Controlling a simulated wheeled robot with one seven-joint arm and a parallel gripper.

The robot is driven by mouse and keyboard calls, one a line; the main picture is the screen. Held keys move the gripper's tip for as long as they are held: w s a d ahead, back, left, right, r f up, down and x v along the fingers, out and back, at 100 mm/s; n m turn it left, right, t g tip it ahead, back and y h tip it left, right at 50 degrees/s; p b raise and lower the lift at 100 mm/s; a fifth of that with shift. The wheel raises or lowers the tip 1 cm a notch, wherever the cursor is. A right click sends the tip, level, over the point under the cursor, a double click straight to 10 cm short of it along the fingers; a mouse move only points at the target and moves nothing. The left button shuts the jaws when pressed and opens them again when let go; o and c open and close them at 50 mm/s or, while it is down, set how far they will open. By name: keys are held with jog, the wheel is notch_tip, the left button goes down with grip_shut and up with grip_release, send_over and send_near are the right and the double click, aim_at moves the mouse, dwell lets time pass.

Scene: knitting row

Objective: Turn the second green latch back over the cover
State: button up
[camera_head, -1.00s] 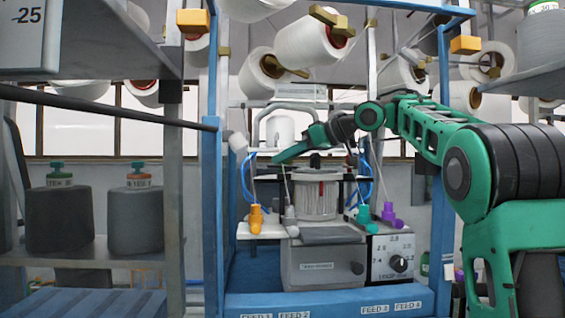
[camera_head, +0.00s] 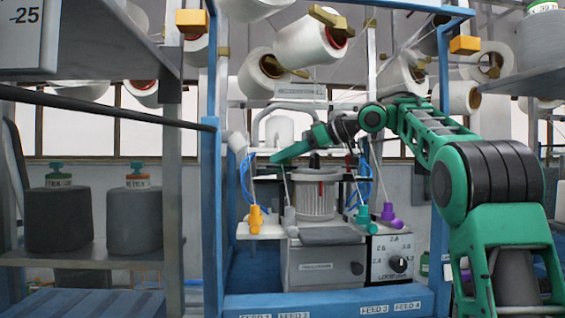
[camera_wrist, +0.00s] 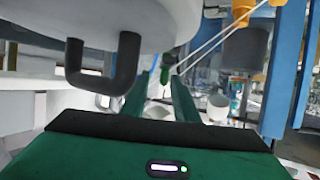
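The green fingers of my gripper (camera_head: 282,155) reach left above the pale knitting cylinder (camera_head: 316,198) in the head view. In the wrist view my gripper (camera_wrist: 163,84) has its two green fingers apart, with a gap between them. A small green piece (camera_wrist: 165,73) shows near the fingertips; it may be a green latch, but I cannot tell whether the fingers touch it. A large pale round body (camera_wrist: 110,18) with a dark bent handle (camera_wrist: 127,64) fills the upper left of the wrist view. The cover and latches cannot be made out clearly in the head view.
The grey machine base (camera_head: 325,268) has a dial panel (camera_head: 392,258) at its right. Orange (camera_head: 255,219), teal (camera_head: 363,219) and purple (camera_head: 389,217) yarn guides stand around the cylinder. Blue frame posts (camera_head: 213,170) flank it. Yarn cones (camera_head: 326,38) hang above.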

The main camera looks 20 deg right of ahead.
jog(key=shift+a, duration=0.1)
jog(key=shift+w+r, duration=0.1)
jog(key=shift+r, duration=1.85)
jog(key=s+a+r, duration=0.6)
jog(key=a+r, duration=0.1)
jog(key=a, duration=0.3)
jog(key=shift+o, duration=0.5)
